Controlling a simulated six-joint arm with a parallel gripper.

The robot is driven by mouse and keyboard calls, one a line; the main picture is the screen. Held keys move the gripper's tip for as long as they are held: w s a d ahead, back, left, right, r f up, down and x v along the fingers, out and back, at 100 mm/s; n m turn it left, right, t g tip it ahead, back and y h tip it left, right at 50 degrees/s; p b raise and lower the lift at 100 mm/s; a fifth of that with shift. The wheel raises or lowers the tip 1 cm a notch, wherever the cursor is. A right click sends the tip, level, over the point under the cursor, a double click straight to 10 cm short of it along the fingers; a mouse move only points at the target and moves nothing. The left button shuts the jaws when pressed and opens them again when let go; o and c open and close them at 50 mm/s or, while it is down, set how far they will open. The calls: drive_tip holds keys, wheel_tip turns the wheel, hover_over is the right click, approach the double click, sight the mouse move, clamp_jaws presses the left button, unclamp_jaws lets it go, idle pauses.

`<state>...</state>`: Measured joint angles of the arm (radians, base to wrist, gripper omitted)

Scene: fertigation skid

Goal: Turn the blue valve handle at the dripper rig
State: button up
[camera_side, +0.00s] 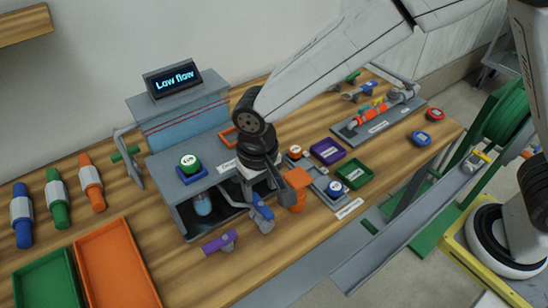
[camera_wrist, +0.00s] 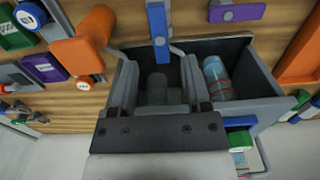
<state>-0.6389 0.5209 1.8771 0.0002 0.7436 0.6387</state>
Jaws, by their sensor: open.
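A blue valve handle (camera_side: 262,208) stands at the front of a grey open-fronted box (camera_side: 168,163) with a "Low flow" display (camera_side: 171,80) above it. My gripper (camera_side: 268,192) is open and points down just above this handle. In the wrist view the blue handle (camera_wrist: 158,22) is upright in the picture, its lower end between the open fingertips (camera_wrist: 152,55). I cannot tell whether the fingers touch it. My gripper and wrist hide part of the box. A second, smaller blue handle (camera_side: 368,87) shows at the back right.
An orange handle (camera_side: 298,185) stands close right of my gripper, and a purple handle (camera_side: 220,242) lies front left. A bottle (camera_wrist: 217,78) stands inside the box. Purple (camera_side: 328,150) and green (camera_side: 354,173) trays lie to the right. Bare wood lies at the front.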

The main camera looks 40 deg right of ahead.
sight(261, 204)
drive_tip(key=shift+f, duration=2.4)
clamp_jaws()
